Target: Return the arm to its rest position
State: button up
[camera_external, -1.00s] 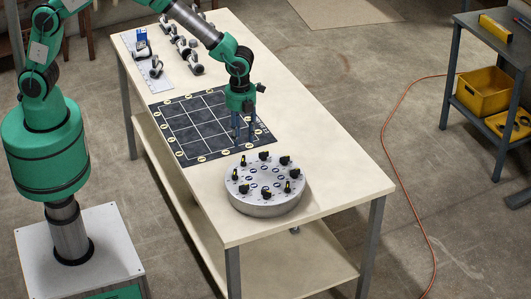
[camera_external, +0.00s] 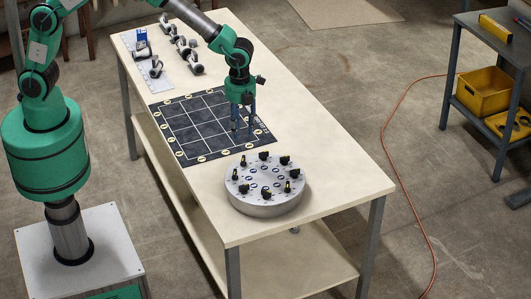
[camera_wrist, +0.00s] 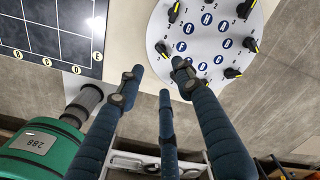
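My gripper (camera_external: 243,132) points down above the right part of the black grid mat (camera_external: 188,142) on the table. Its three blue fingers (camera_wrist: 160,88) are spread apart in the wrist view, with nothing between them. My arm reaches over the table from the green base column at the left. The round grey dial unit (camera_external: 266,204) with several black knobs sits on the table, in front of the gripper in the external view. It also shows at the top of the wrist view (camera_wrist: 205,28).
Several grey pipe fittings (camera_external: 196,68) lie at the table's far end beside a ruled strip (camera_external: 128,40). The front and right of the cream tabletop (camera_external: 340,185) are clear. A side shelf holds a yellow bin (camera_external: 483,92). An orange cable (camera_external: 405,205) lies on the floor.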

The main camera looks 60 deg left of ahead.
jog(key=s+a+r+n+t+b, duration=0.1)
jog(key=s+a+r+n, duration=0.35)
jog(key=a+r, duration=0.65)
jog(key=s+a+r+n+t, duration=0.1)
jog(key=s+a+r+n, duration=0.4)
jog(key=a+r, duration=0.65)
jog(key=s+a+r+n+t+b, duration=0.1)
jog(key=s+a+r+n, duration=0.1)
jog(key=s+a+n, duration=0.5)
jog(key=s+a+r+n+t, duration=0.2)
jog(key=s+a+n, duration=0.5)
jog(key=s, duration=0.9)
jog(key=shift+s+a+r+t+b, duration=0.35)
jog(key=shift+a+r, duration=0.2)
jog(key=shift+a, duration=0.7)
jog(key=shift+w+n, duration=0.1)
jog(key=shift+n, duration=0.15)
